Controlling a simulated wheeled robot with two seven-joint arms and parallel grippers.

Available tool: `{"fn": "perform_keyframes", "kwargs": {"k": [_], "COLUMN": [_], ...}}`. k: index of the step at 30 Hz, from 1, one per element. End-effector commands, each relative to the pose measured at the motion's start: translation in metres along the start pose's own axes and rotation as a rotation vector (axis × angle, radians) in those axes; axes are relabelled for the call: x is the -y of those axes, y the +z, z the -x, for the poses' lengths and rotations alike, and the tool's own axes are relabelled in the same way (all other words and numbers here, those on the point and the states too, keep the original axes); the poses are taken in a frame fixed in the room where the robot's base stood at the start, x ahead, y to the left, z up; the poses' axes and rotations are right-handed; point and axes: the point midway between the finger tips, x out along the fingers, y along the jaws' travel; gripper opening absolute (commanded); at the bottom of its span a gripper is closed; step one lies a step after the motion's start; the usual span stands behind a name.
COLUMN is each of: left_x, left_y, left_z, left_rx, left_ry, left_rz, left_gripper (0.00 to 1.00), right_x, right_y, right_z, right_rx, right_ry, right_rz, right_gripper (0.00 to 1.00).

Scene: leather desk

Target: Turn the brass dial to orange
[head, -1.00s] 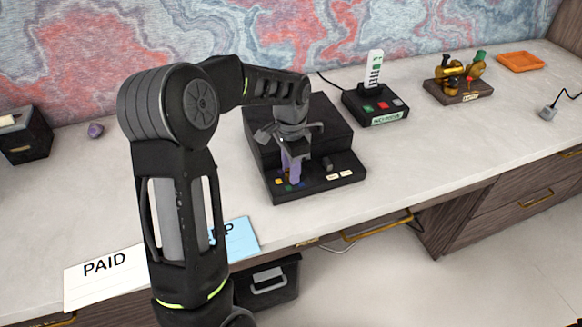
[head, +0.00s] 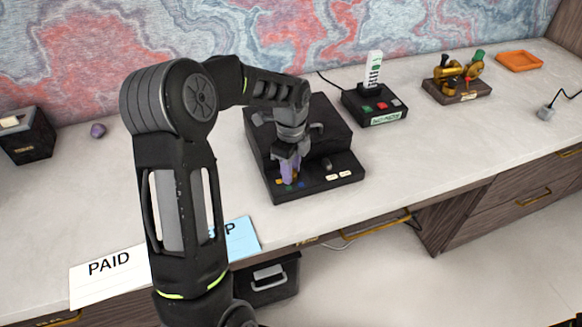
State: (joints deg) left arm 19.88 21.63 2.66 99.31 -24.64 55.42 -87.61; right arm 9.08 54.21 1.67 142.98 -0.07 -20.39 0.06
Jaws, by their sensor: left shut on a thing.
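A black stepped control box (head: 345,160) stands on the desk near the middle. Small colour marks, yellow (head: 279,183) and blue (head: 290,187) among them, show on its low front panel at the left. My left gripper (head: 290,178) points down at these marks, its purplish fingers shut on the brass dial there. The fingers hide the dial, so I cannot read which colour it points to. My right gripper is not in view.
A dark knob (head: 326,163) and two pale keys (head: 339,176) sit on the panel's right. A receipt-like device (head: 375,105), a brass figure on a wooden base (head: 462,90) and an orange tray (head: 519,61) stand farther right. PAID (head: 108,278) and blue (head: 241,238) cards lie at the front edge.

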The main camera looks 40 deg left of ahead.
Motion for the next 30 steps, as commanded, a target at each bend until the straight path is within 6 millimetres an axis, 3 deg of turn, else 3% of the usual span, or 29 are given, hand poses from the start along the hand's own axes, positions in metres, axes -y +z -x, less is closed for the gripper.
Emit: {"fn": "perform_keyframes", "kwargs": {"k": [30], "left_x": [0.001], "left_y": [0.0], "left_z": [0.002], "left_rx": [0.0], "left_ry": [-0.002], "left_rz": [-0.894], "left_gripper": [0.0], "right_x": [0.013], "right_y": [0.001], "right_z": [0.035], "right_rx": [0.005], "right_ry": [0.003], "right_rz": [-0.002], "right_gripper": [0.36]}}
